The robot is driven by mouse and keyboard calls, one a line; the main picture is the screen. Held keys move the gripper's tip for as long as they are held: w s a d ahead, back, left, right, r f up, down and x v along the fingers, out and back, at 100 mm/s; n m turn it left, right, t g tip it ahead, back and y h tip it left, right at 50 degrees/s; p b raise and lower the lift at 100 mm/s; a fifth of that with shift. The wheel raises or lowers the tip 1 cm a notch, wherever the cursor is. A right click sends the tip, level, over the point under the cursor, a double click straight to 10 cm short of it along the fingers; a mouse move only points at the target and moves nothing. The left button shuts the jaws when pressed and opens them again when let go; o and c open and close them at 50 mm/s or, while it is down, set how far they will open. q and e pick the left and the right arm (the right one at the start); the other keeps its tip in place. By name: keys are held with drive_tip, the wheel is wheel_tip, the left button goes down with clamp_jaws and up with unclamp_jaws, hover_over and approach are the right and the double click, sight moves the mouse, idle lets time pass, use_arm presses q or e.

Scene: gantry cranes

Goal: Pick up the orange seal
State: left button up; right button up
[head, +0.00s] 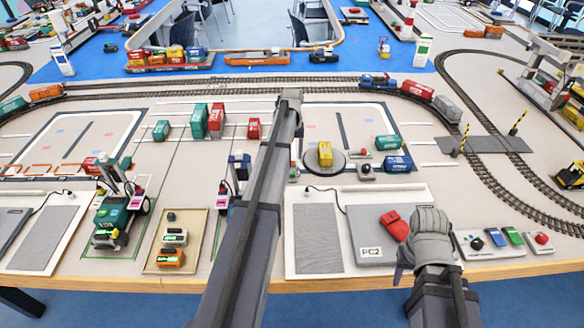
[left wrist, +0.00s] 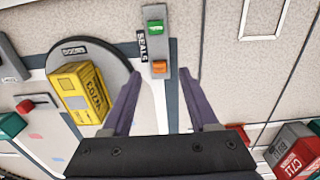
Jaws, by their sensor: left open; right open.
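The orange seal (left wrist: 160,69) is a small orange block on a grey strip (left wrist: 157,46) labelled SEALS in the left wrist view. A green seal (left wrist: 155,27) sits further up the same strip. My left gripper (left wrist: 161,74) is open and empty, its two purple fingers apart, with the orange seal between the fingertips in the picture; I cannot tell the height gap. In the head view the left gripper (head: 290,97) is seen mostly from behind and its fingers are hidden.
A yellow container (left wrist: 81,92) stands on a round grey turntable (left wrist: 108,65) beside the seals strip. A red container (left wrist: 294,152) is at the lower right. In the head view, a red object (head: 395,225) lies on the PC2 case (head: 370,245) near my right gripper.

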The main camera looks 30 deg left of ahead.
sight(292, 162)
use_arm(q)
wheel_tip(292, 162, down, 4)
drive_tip(key=b, duration=0.3)
drive_tip(key=shift+w+r, duration=0.1)
drive_tip(key=shift+w, duration=0.05)
drive_tip(key=shift+r, duration=0.1)
drive_tip(key=shift+c, duration=0.2)
clamp_jaws()
